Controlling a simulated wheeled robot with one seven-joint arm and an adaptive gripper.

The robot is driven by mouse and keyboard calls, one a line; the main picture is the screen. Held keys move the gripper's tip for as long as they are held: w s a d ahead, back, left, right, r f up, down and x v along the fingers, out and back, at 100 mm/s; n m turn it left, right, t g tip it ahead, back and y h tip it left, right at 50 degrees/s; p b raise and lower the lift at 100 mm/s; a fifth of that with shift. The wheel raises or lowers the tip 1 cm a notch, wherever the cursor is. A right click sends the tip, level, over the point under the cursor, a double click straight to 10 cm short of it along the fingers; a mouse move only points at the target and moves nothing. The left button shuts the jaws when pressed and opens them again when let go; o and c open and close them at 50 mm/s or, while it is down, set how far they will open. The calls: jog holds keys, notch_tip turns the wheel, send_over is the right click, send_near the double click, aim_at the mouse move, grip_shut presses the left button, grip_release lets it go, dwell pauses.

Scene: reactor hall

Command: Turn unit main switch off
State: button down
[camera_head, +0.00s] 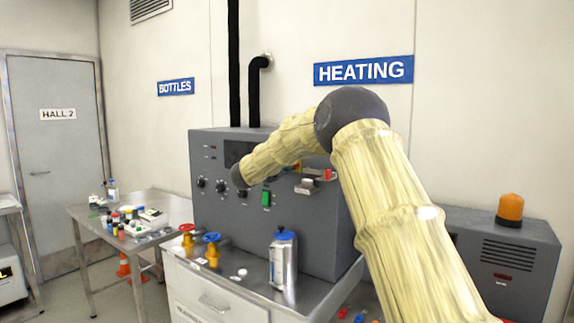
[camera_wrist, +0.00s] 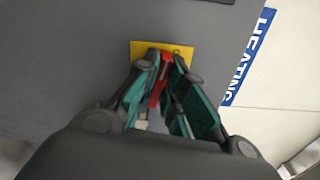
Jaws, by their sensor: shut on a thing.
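The red switch handle (camera_wrist: 157,80) shows in the wrist view, in front of a yellow plate (camera_wrist: 184,51) on a grey panel. My gripper (camera_wrist: 163,66) has its fingers closed on the two sides of the red handle. In the head view my arm crosses the front of the grey heating unit (camera_head: 220,215). The switch and my fingertips cannot be made out clearly there.
The unit's face carries black knobs (camera_head: 221,186) and a green switch (camera_head: 266,198). On the bench before it stand a silver canister (camera_head: 283,258), a red valve wheel (camera_head: 187,228) and a blue valve wheel (camera_head: 212,237). A grey box with an orange beacon (camera_head: 510,207) is at right.

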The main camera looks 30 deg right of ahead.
jog(key=shift+n, duration=1.1)
jog(key=shift+f, duration=0.1)
jog(key=c, duration=1.5)
grip_release()
jog(key=shift+w, duration=0.1)
jog(key=shift+a, duration=0.1)
jog(key=v, duration=1.2)
jog(key=shift+f, duration=0.15)
